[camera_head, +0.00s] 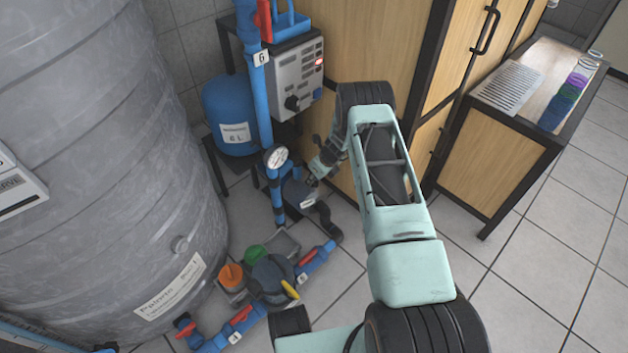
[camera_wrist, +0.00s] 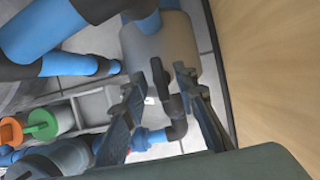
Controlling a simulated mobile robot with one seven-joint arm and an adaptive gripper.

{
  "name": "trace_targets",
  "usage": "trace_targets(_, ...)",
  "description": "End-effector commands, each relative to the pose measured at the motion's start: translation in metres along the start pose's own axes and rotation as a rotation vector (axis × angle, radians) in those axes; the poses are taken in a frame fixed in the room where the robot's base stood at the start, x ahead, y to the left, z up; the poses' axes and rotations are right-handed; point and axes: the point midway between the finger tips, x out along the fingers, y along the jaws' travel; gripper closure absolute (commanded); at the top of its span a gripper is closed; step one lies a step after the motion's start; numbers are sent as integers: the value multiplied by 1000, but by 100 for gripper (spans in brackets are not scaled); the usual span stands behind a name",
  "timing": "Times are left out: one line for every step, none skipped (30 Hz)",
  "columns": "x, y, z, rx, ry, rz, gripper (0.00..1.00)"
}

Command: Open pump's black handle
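The pump (camera_head: 297,192) is a dark grey and blue unit low on the floor beside the wooden cabinet, with blue pipes and a round gauge (camera_head: 276,157) next to it. In the wrist view its rounded grey body (camera_wrist: 150,48) lies just beyond my fingertips. My gripper (camera_head: 313,178) is at the pump's upper right in the head view. In the wrist view my gripper (camera_wrist: 168,72) has its two dark fingers apart, with nothing clearly held between them.
A large grey tank (camera_head: 110,150) fills the left. The wooden cabinet (camera_head: 405,60) stands close to my gripper's right. Blue floor pipes with red valve handles (camera_head: 240,316) and a filter with a yellow handle (camera_head: 289,289) lie in front of the pump.

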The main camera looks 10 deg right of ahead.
Motion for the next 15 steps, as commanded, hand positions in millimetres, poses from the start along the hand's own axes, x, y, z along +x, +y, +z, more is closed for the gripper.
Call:
trace_targets(0,0,0,0,0,0,73)
trace_targets(0,0,0,0,0,0,73)
trace_targets(0,0,0,0,0,0,73)
trace_targets(0,0,0,0,0,0,73)
trace_targets(0,0,0,0,0,0,73)
trace_targets(0,0,0,0,0,0,78)
trace_targets(0,0,0,0,0,0,81)
trace_targets(0,0,0,0,0,0,84)
trace_targets(0,0,0,0,0,0,89)
trace_targets(0,0,0,0,0,0,92)
trace_targets(0,0,0,-1,0,0,95)
trace_targets(0,0,0,-1,0,0,100)
trace_targets(0,0,0,-1,0,0,100)
trace_targets(0,0,0,-1,0,0,100)
trace_targets(0,0,0,-1,0,0,100)
